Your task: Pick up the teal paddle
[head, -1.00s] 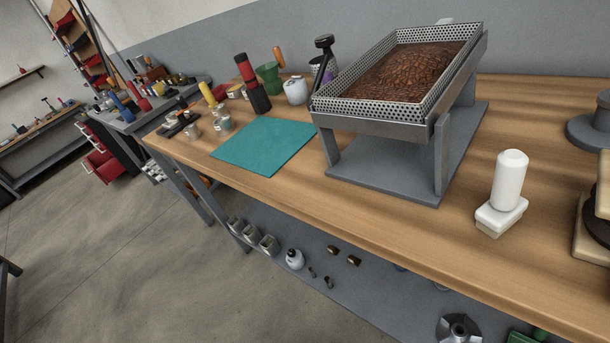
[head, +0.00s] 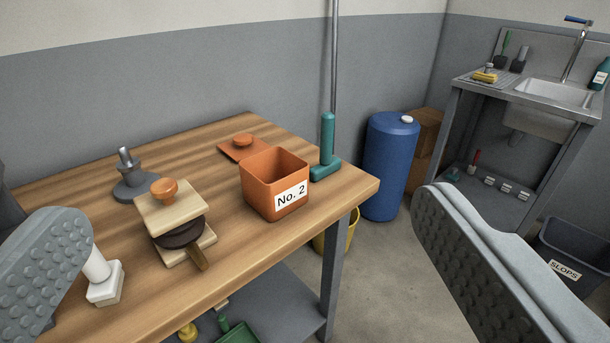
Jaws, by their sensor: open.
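The teal paddle (head: 327,148) stands upright at the right end of the wooden bench, its handle up and its flat block on the bench top. It is just right of and behind the orange box marked No. 2 (head: 274,187), which hides a little of the area beside its base. My gripper (head: 252,213) is open and empty, with one grey ridged finger at the lower left and the other at the lower right. The paddle shows between the fingers, farther off, and nothing touches it.
A white paddle (head: 101,275), a wooden press (head: 172,212) and a grey metal stand (head: 132,180) are on the bench (head: 80,190). An orange lid (head: 240,149) lies behind the box. Beyond the bench are a blue barrel (head: 388,165) and a sink (head: 548,92).

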